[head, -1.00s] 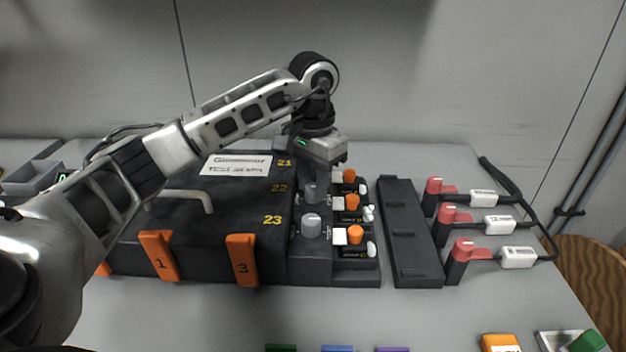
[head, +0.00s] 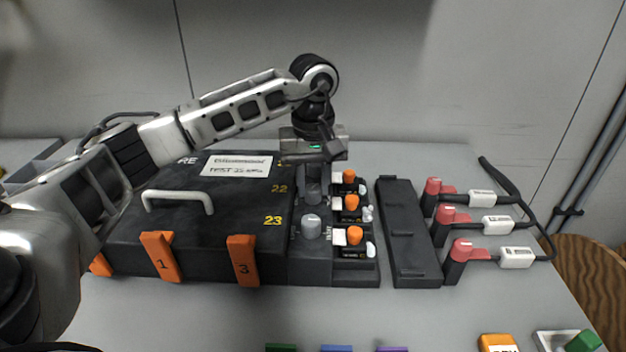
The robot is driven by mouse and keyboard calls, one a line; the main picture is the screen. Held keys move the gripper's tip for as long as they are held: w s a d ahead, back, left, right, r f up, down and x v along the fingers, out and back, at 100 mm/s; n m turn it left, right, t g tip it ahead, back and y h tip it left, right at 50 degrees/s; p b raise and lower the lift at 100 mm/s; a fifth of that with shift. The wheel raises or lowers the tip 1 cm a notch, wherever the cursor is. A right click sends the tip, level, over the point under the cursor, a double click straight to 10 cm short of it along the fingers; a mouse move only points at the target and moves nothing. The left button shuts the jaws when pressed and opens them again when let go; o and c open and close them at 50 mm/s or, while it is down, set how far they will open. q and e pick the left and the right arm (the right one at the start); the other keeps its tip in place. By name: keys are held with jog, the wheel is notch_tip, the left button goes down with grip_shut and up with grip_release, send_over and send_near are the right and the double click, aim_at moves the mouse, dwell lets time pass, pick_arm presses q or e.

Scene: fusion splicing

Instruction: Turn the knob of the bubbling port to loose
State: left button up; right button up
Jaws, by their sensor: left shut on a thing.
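A black box with a row of grey knobs stands on the table, its rows numbered in yellow. The near grey knob (head: 312,226) by number 23 is free and upright. My left gripper (head: 313,190) points down over the row by number 22 and is shut on the grey knob (head: 313,195) there, which its fingers partly hide. The knob by number 21 is hidden behind the gripper. I cannot tell which knob is the bubbling port's. My right gripper does not show.
Orange knobs (head: 355,235) and white tabs sit just right of the grey knobs. A black rail (head: 408,240) and red-topped clamps (head: 462,250) with cables stand further right. Orange latches (head: 243,260) line the box front.

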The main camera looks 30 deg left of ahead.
pick_arm(q)
jog(key=n, duration=0.4)
jog(key=shift+r+n, duration=0.1)
jog(key=shift+n, duration=0.2)
jog(key=n, duration=0.3)
jog(key=shift+n+p, duration=0.4)
jog(key=n, duration=0.6)
jog(key=shift+p, duration=0.4)
jog(key=n+p, duration=0.1)
jog(key=n, duration=0.7)
jog(key=shift+n, duration=1.3)
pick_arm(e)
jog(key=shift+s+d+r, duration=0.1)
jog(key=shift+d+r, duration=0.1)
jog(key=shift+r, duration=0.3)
pick_arm(q)
jog(key=shift+p, duration=0.3)
jog(key=o, duration=1)
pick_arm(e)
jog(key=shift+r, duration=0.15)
